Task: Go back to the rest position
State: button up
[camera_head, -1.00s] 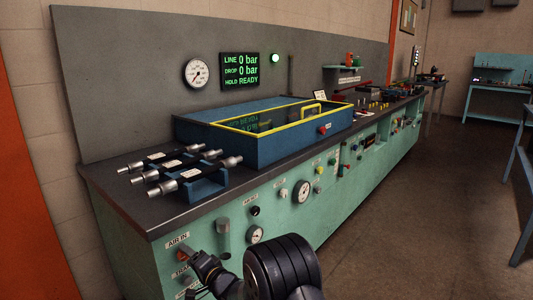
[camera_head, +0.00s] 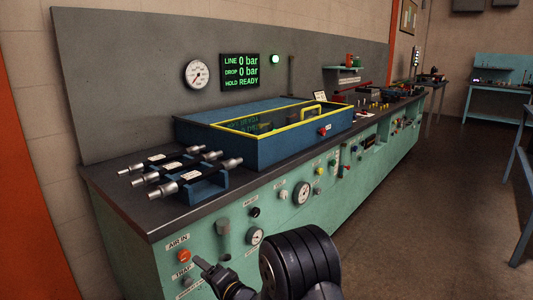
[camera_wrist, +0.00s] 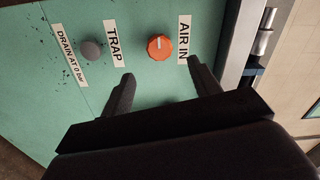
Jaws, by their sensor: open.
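My gripper (camera_wrist: 160,83) is open and empty in the wrist view, its two dark fingers apart in front of the green bench panel. The orange AIR IN knob (camera_wrist: 160,47) and the grey TRAP knob (camera_wrist: 91,50) lie beyond the fingers, with no finger seen touching them. In the head view my gripper (camera_head: 198,262) is at the bottom, in front of the lower left of the panel, with my black arm beside it. The AIR IN knob (camera_head: 184,256) shows just left of it.
A blue tank with a yellow-edged lid (camera_head: 262,157) stands behind. The display (camera_head: 240,71) reads 0 bar and READY. Open floor (camera_head: 420,200) lies to the right.

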aim_at(186, 256)
jog(key=x, duration=0.7)
jog(key=shift+b, duration=0.35)
jog(key=n+b, duration=0.1)
jog(key=n, duration=0.3)
jog(key=shift+b, duration=0.4)
jog(key=n+b, duration=0.2)
jog(key=n, duration=0.3)
jog(key=shift+s, duration=0.15)
jog(key=n+b, duration=0.4)
jog(key=n, duration=0.2)
jog(key=shift+a, duration=0.1)
jog(key=shift+s+n+b, duration=0.1)
jog(key=shift+n+b, duration=0.7)
jog(key=shift+n, duration=0.4)
jog(key=shift+r+n, duration=0.15)
jog(key=shift+n, duration=0.15)
jog(key=shift+r, duration=0.1)
